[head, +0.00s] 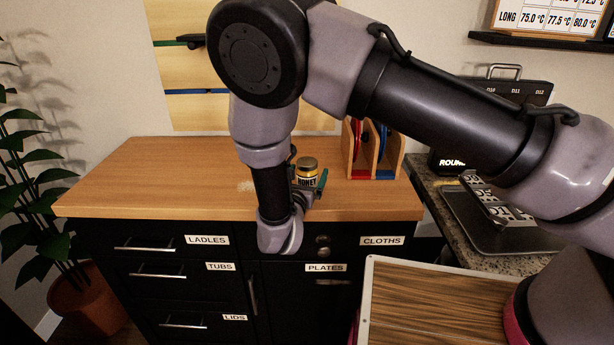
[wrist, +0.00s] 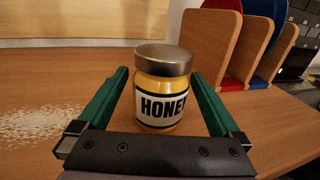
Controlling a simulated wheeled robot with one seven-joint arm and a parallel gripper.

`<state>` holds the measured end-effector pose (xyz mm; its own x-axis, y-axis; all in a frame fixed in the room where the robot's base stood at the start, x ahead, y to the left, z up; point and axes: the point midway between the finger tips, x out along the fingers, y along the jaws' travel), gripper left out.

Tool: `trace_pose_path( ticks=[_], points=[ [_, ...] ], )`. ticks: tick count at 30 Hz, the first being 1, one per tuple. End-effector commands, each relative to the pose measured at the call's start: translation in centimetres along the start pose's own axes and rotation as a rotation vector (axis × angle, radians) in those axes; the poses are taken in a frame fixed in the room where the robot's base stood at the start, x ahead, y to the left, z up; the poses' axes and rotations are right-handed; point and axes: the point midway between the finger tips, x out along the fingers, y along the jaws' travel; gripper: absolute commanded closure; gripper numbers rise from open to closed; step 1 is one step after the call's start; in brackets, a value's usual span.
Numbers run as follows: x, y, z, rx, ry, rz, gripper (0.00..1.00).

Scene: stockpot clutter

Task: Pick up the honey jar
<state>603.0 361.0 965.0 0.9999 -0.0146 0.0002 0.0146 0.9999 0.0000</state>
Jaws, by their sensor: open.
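The honey jar (head: 307,170) is a small upright jar with a metal lid, amber contents and a white "HONEY" label. It stands on the wooden counter top (head: 130,185), and it also shows in the wrist view (wrist: 162,88). My gripper (wrist: 164,72) is open, with one green finger on each side of the jar. Gaps show between the fingers and the glass. In the head view my arm covers part of the gripper (head: 308,176), and the jar shows between its fingers. The jar's lower part is partly hidden there.
A wooden rack (head: 372,150) with red and blue dividers stands behind and right of the jar. A pale crumbly patch (wrist: 40,125) lies on the counter to the left. The counter's left part is clear. A potted plant (head: 50,220) stands left of the cabinet.

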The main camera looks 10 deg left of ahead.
Motion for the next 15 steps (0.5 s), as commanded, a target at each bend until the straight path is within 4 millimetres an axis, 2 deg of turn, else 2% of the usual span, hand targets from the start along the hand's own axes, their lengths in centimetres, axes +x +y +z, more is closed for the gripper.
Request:
trace_pose_path(
  ticks=[2,3,5,9,10,15],
  points=[
    [-0.01,-0.01,-0.01,0.0,0.0,0.0,0.0],
    [-0.01,-0.01,-0.01,0.0,0.0,0.0,0.15],
    [-0.02,-0.02,-0.01,0.0,0.0,0.0,0.38],
    [-0.03,-0.02,-0.01,0.0,0.0,0.0,0.92],
    [-0.03,-0.02,-0.01,0.0,0.0,0.0,1.0],
    [-0.02,-0.02,0.04,0.001,-0.001,-0.001,1.0]
  ],
)
